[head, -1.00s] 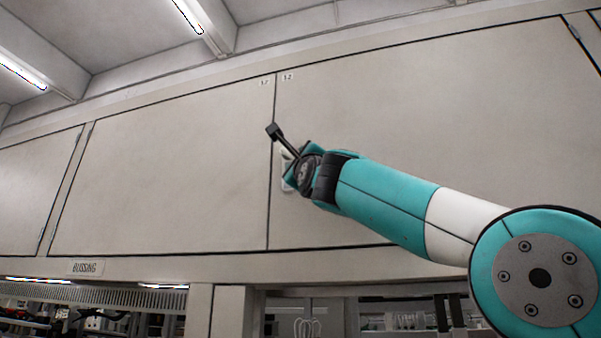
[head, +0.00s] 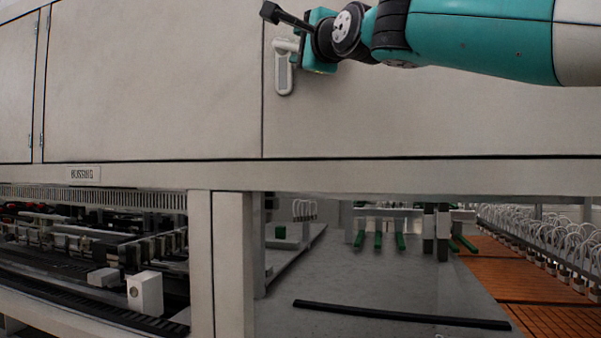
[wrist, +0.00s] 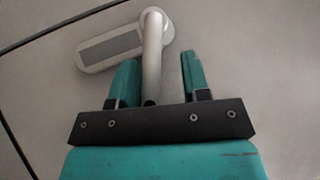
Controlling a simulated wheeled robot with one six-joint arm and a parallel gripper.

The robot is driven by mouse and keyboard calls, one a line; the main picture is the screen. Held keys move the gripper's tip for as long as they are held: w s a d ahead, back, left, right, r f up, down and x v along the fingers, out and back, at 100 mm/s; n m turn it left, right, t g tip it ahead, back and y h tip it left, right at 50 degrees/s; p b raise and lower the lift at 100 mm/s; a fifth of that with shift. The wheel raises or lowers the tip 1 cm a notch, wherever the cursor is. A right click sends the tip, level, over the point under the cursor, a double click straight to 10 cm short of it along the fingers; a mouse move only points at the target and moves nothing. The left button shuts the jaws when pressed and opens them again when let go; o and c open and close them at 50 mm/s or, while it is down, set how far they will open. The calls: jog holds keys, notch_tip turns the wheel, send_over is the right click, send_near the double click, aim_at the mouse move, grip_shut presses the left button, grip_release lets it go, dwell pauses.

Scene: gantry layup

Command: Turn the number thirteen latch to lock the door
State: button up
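The latch (head: 283,79) is a pale plate with a grey inset and a lever handle, mounted on the cabinet door (head: 400,122) just right of the seam. No number shows on it. In the wrist view, the latch plate (wrist: 108,48) is tilted, and its lever (wrist: 152,58) reaches from the round pivot down between my fingers. My gripper (head: 298,48) is at the latch's upper part; in the wrist view my gripper (wrist: 160,72) has its teal fingers apart. The lever is closer to the left finger; I cannot tell if they touch. The lever's lower end is partly hidden.
A "BUSSING" label (head: 83,173) is on the beam below the doors. A post (head: 222,262) stands under the beam. Below is a grey table (head: 390,280) with a black bar (head: 400,314) and orange panels (head: 550,315) at right. The door face around the latch is clear.

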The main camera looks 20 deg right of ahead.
jog(key=r+n+g+p, duration=0.1)
jog(key=p, duration=0.2)
jog(key=shift+d+r, duration=0.1)
jog(key=shift+r, duration=0.1)
jog(key=f+b+v, duration=0.1)
jog(key=b+v, duration=1.5)
jog(key=v, duration=0.2)
jog(key=w+a+f+n+g, duration=0.1)
jog(key=a+f+n+g, duration=0.1)
jog(key=f, duration=0.9)
jog(key=w+a+f+n+g+y, duration=0.1)
jog(key=w+a+f+n+g, duration=0.1)
jog(key=f+n, duration=0.4)
jog(key=w+a+f+n+g, duration=0.2)
jog(key=a+f+n+g, duration=0.2)
jog(key=f, duration=1.2)
jog(key=shift+n+g+y, duration=0.3)
jog(key=shift+n+g, duration=0.3)
jog(key=shift+g, duration=0.5)
